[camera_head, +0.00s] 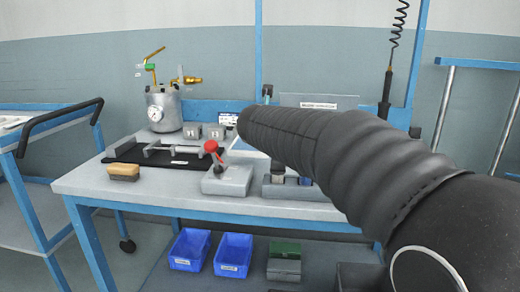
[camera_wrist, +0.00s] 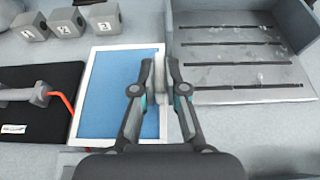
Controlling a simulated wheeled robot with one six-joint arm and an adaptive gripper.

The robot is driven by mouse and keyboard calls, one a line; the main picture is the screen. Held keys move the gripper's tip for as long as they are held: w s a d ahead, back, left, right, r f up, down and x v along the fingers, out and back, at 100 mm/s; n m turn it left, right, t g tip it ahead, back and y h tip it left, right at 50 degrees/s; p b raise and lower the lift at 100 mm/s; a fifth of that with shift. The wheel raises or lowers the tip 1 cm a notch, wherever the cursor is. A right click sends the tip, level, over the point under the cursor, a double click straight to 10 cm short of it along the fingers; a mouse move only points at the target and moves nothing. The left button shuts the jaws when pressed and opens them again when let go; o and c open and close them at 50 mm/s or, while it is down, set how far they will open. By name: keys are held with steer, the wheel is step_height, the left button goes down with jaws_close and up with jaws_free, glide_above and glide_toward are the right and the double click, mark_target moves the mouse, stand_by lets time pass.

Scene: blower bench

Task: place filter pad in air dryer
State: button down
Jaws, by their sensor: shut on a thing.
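In the wrist view my gripper (camera_wrist: 160,72) is shut on a thin, pale, upright piece (camera_wrist: 160,90), seen nearly edge-on between the fingers. It looks like the filter pad, but its face is hidden. The gripper is over the right edge of a white-framed blue mat (camera_wrist: 112,95), beside a grey slotted tray (camera_wrist: 240,62). I cannot tell the height of the held piece above the bench. I cannot tell for sure which thing is the air dryer. In the head view my dark sleeved arm hides the gripper's work area.
A silver pot with a gauge (camera_head: 164,111) stands at the back left. Numbered grey blocks (camera_wrist: 67,22) lie beyond the mat. A black board with a clamp (camera_head: 160,155), a brush (camera_head: 124,172) and a red-knobbed lever box (camera_head: 227,180) occupy the bench. Blue bins (camera_head: 190,250) are below.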

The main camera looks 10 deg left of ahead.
mark_target(239, 148)
steer(key=shift+w+a+f, duration=0.2)
steer(key=shift+a+f, duration=0.1)
steer(key=shift+a, duration=0.15)
steer(key=shift+w+a+f, duration=0.2)
steer(key=shift+a+f, duration=0.05)
steer(key=shift+a, duration=0.15)
steer(key=shift+a+f, duration=0.1)
steer(key=shift+f, duration=0.1)
steer(key=shift+f+b, duration=0.75)
steer(key=shift+f, duration=1.1)
steer(key=shift+f, duration=0.1)
steer(key=c, duration=1.2)
jaws_free()
